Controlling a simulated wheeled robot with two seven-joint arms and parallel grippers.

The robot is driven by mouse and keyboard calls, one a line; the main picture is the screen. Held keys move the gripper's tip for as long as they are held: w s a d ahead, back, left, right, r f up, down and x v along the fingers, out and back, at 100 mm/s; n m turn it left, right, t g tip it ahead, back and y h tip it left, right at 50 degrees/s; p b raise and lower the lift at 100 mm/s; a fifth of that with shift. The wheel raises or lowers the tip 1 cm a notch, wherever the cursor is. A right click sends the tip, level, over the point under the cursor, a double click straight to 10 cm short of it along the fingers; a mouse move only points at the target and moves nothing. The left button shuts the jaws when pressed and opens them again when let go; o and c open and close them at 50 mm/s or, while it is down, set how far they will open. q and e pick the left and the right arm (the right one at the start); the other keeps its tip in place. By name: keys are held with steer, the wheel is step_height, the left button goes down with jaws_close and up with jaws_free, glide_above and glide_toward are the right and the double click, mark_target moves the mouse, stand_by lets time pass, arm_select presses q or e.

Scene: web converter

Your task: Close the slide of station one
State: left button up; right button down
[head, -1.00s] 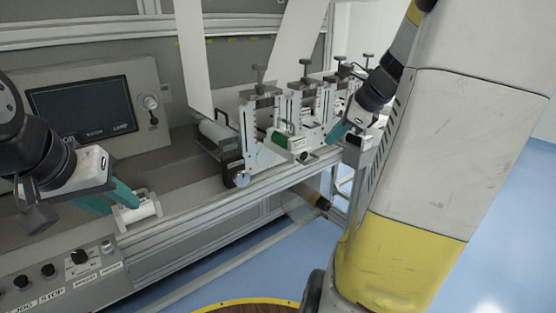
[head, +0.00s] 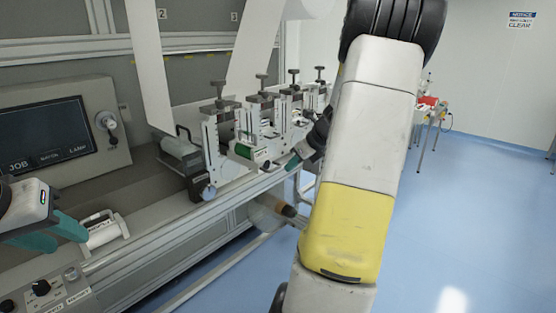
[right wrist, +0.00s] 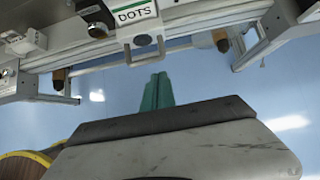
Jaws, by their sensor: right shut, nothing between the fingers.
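A row of stations stands on the machine's rail. The nearest station (head: 222,140) has a dark knob on top, and a white slide block with a green label (head: 250,152) juts out beside it. In the right wrist view the label (right wrist: 138,14) reads DOTS, with a metal loop handle (right wrist: 146,48) below it. I cannot tell which station is station one. My right gripper (head: 293,162) is shut and empty, just right of the labelled block; its teal fingers (right wrist: 157,92) lie together below the handle, apart from it. My left gripper (head: 62,232) has its fingers apart at the left.
A small white handled part (head: 103,230) lies at the left fingers' tips. A control panel with screen (head: 45,135) stands behind. A roll (head: 275,204) sits under the rail. Open blue floor (head: 460,220) lies right; a table with a red item (head: 428,101) is farther back.

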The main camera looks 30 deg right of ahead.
steer(key=shift+w+a+f, duration=0.1)
steer(key=shift+w+a, duration=0.1)
steer(key=shift+w, duration=0.3)
steer(key=shift+w+a+f, duration=0.1)
steer(key=shift+w+a, duration=0.1)
steer(key=shift+w, duration=0.25)
steer(key=shift+w, duration=0.1)
steer(key=w+a, duration=0.2)
steer(key=w, duration=0.4)
steer(key=w+a, duration=0.3)
steer(key=w, duration=0.3)
steer(key=w+a, duration=0.3)
steer(key=w, duration=0.3)
steer(key=shift+w, duration=0.3)
